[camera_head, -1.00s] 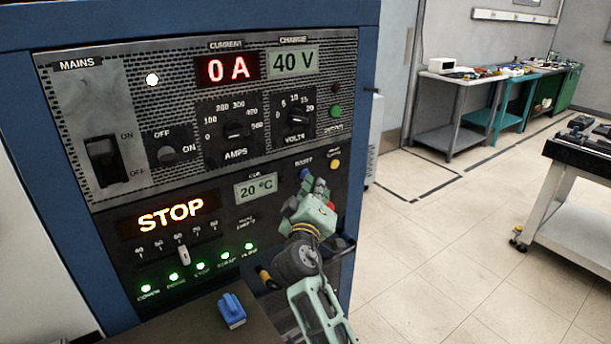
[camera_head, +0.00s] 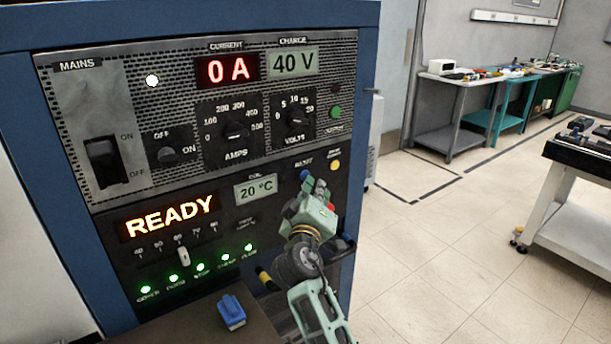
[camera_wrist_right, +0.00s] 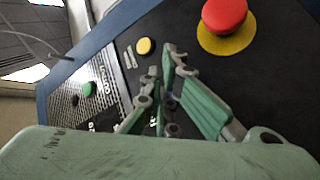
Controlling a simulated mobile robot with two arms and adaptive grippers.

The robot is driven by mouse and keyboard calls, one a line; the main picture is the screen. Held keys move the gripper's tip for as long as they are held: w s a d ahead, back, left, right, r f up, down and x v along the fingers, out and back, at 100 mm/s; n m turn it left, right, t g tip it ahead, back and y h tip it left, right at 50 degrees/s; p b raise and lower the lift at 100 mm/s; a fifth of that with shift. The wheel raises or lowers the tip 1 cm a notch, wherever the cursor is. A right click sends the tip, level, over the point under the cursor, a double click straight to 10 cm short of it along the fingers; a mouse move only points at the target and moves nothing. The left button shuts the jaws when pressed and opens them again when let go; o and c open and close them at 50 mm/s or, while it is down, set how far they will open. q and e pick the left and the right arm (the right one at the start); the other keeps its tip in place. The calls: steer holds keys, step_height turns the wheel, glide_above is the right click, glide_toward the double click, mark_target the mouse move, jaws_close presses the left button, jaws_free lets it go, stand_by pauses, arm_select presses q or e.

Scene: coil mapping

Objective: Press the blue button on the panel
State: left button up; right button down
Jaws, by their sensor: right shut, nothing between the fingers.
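The blue button (camera_head: 304,174) is on the panel under the small RESET label, partly covered by my right gripper's fingers. My right gripper (camera_head: 312,188) is shut and empty, with its fingertips just in front of and below the button. Whether they touch it I cannot tell. In the right wrist view the shut fingers (camera_wrist_right: 160,70) point at the black panel and the blue button is hidden behind them. The panel's lower display (camera_head: 169,217) reads READY. My left gripper is not in view.
A yellow button (camera_head: 336,165) sits right of the blue one. A red mushroom button (camera_wrist_right: 224,14) on a yellow disc is close by. A blue object (camera_head: 231,311) lies on the dark surface below. The floor to the right is open, with a cart (camera_head: 575,158) beyond.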

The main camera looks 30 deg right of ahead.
steer(key=shift+s, duration=0.4)
steer(key=shift+s, duration=0.1)
steer(key=s, duration=0.1)
steer(key=s+p, duration=0.1)
steer(key=s, duration=0.2)
steer(key=shift+s+d, duration=0.25)
steer(key=shift+s, duration=0.15)
stand_by(0.5)
